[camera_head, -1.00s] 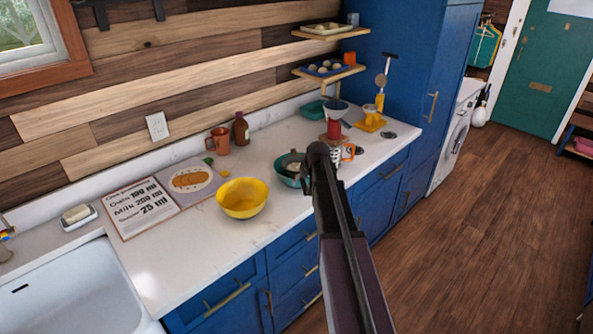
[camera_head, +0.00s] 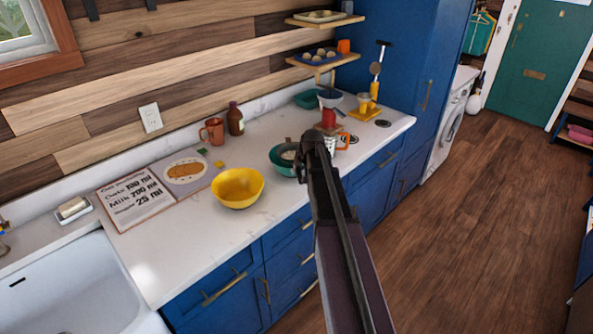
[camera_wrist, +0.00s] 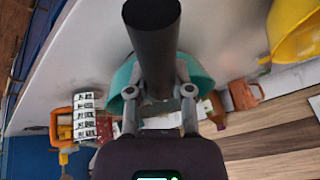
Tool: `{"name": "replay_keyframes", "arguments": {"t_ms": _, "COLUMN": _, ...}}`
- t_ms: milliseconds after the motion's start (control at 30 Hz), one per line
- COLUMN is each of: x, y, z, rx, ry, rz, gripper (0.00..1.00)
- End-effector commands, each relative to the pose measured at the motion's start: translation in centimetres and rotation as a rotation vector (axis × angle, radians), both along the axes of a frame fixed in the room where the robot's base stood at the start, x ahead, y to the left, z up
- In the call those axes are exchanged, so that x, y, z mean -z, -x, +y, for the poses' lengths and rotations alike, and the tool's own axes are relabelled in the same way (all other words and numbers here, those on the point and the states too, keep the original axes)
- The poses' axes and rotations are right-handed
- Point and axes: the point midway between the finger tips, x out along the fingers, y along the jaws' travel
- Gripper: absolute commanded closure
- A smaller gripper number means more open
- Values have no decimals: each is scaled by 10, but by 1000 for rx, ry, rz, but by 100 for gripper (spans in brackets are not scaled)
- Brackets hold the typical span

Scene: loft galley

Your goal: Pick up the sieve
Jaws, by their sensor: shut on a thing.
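My gripper (camera_wrist: 160,92) is shut on a thick dark cylinder, apparently the handle of the sieve (camera_wrist: 153,45), which sticks up close to the wrist camera. The sieve's mesh cannot be made out there. Behind the fingers is a teal bowl (camera_wrist: 203,80). In the head view the teal bowl (camera_head: 280,167) stands on the counter just left of my arm's end, with something pale inside. The arm hides the gripper's fingers and part of the bowl in that view.
A yellow bowl (camera_head: 237,190) stands left of the teal bowl, with an open recipe book (camera_head: 137,203) further left. A patterned mug (camera_head: 343,140) and a red object (camera_head: 328,118) stand close behind my arm. A terracotta mug (camera_head: 213,132) and brown bottle (camera_head: 235,120) stand near the wall.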

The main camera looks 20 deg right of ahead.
Motion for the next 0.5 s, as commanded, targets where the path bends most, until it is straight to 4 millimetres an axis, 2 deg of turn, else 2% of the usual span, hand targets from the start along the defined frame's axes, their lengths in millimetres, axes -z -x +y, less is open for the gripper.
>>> {"name": "replay_keyframes", "arguments": {"t_ms": 500, "x": -51, "y": 0, "z": 0, "rx": -1, "ry": 1, "rz": -1, "gripper": 100}}
